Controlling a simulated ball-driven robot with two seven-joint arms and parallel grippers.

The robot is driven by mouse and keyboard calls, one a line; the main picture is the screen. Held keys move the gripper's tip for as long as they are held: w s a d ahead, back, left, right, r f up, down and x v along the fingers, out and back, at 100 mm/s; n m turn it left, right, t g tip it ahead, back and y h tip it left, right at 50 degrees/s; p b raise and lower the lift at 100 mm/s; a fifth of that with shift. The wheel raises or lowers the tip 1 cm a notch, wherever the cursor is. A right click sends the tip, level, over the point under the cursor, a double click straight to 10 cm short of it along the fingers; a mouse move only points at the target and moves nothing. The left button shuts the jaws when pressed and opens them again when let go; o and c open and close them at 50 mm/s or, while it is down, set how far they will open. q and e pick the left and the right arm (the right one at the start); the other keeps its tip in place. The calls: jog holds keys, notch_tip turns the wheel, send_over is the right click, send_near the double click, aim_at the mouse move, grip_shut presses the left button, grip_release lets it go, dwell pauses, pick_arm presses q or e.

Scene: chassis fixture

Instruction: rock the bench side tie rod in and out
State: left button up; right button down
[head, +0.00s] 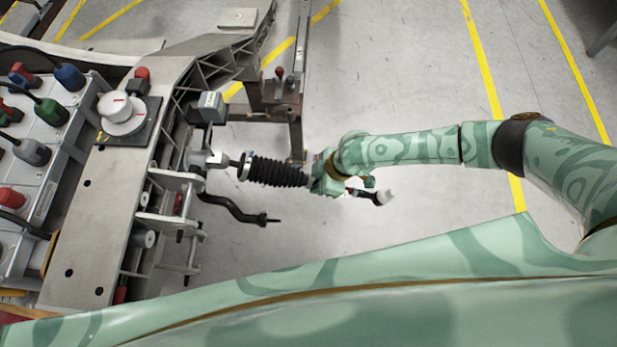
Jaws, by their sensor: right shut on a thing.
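The tie rod runs out to the right from the side of the chassis fixture (110,215), with a black ribbed bellows (275,171) along its middle. My right gripper (325,176) is shut on the tie rod at the outer end of the bellows. Past the gripper, the rod's end with a pale tip (384,197) sticks out to the right. The gripper hides the part of the rod that it holds. My left gripper is not in view.
A black bent bar (235,208) sticks out of the fixture just below the bellows. A brown metal stand (275,98) is above it. Grey connector boxes with coloured plugs (50,112) fill the left. The floor (400,75) at upper right is clear, with yellow lines.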

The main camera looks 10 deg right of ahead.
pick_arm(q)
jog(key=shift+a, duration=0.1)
pick_arm(e)
jog(key=shift+d, duration=0.45)
dwell(0.5)
jog(key=shift+a, duration=0.7)
dwell(0.4)
jog(key=shift+d, duration=0.15)
dwell(0.5)
jog(key=c, duration=1.2)
grip_release()
jog(key=shift+c, duration=0.2)
jog(key=shift+d, duration=0.1)
jog(key=p+v, duration=0.6)
jog(key=v, duration=0.2)
jog(key=shift+d, duration=0.1)
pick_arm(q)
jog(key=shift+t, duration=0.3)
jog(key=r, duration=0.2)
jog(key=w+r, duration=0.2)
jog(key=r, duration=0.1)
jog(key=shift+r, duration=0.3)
